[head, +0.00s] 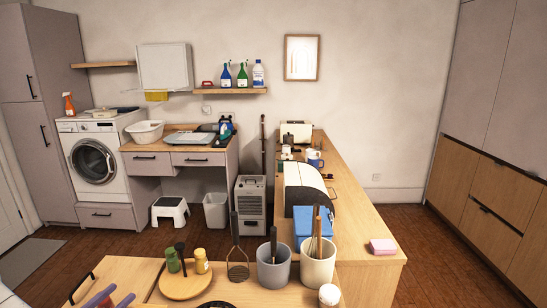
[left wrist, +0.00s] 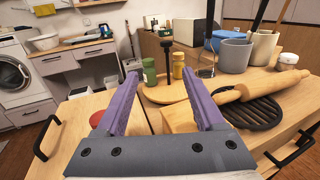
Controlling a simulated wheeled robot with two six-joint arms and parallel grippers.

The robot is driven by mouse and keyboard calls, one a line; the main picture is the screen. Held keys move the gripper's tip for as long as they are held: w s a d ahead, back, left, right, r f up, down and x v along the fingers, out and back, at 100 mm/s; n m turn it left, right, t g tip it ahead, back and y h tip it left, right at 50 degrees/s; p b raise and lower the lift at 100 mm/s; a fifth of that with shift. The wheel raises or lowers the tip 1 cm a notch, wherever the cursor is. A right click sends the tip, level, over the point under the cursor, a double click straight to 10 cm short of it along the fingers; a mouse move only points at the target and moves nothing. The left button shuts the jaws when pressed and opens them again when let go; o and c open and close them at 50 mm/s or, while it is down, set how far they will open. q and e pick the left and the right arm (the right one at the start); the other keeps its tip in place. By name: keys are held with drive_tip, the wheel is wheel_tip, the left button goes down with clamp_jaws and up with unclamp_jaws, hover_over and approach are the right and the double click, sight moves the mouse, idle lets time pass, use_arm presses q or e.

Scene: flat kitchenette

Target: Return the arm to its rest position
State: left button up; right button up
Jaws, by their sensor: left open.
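My left gripper (head: 112,299) shows at the bottom left of the head view, above the near wooden counter (head: 125,272). Its two purple fingers also fill the middle of the left wrist view (left wrist: 161,76). They are spread apart with nothing between the tips. My left arm behind the fingers is mostly out of the head view. My right gripper is in neither view.
Beyond my fingers stand a round board (head: 185,287) with green (head: 172,260) and yellow (head: 201,261) shakers, a grey utensil pot (head: 273,270) and a cream pot (head: 318,265). A rolling pin (left wrist: 258,88) lies over a black trivet (left wrist: 250,108), right of my gripper.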

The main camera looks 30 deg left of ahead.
use_arm(q)
drive_tip(key=w+d+m+h, duration=0.1)
drive_tip(key=w+d+h, duration=0.1)
drive_tip(key=w+d+r+m+g+h, duration=0.1)
drive_tip(key=w+d+m, duration=0.1)
drive_tip(key=w, duration=0.1)
drive_tip(key=w+d+m+h, duration=0.1)
drive_tip(key=w+d+h, duration=0.1)
drive_tip(key=shift+w+d+r+m+g+h, duration=0.3)
drive_tip(key=shift+w+r+m, duration=0.05)
drive_tip(key=shift+r+m, duration=0.05)
drive_tip(key=w+d+r+m+g+h, duration=0.1)
drive_tip(key=w+d+m+g+h, duration=0.25)
drive_tip(key=d, duration=0.45)
drive_tip(key=w+d+r+m+g+h, duration=0.1)
drive_tip(key=w+d+m+g+h, duration=0.1)
drive_tip(key=d+m+g, duration=0.45)
drive_tip(key=w+d+r+m+g+h, duration=0.1)
drive_tip(key=w+d+m+h, duration=0.15)
drive_tip(key=d, duration=0.65)
drive_tip(key=s+d+r+m+g+y, duration=0.1)
drive_tip(key=s+d+m+g+y, duration=0.1)
drive_tip(key=s+d+m+y, duration=0.3)
drive_tip(key=s+d+r+m+g+y, duration=0.1)
drive_tip(key=s+d+m+g+y, duration=0.2)
drive_tip(key=s+d+m, duration=0.8)
drive_tip(key=shift+s+d+r+m+y, duration=0.3)
drive_tip(key=shift+d+m+y, duration=1.1)
drive_tip(key=shift+d+m, duration=2.9)
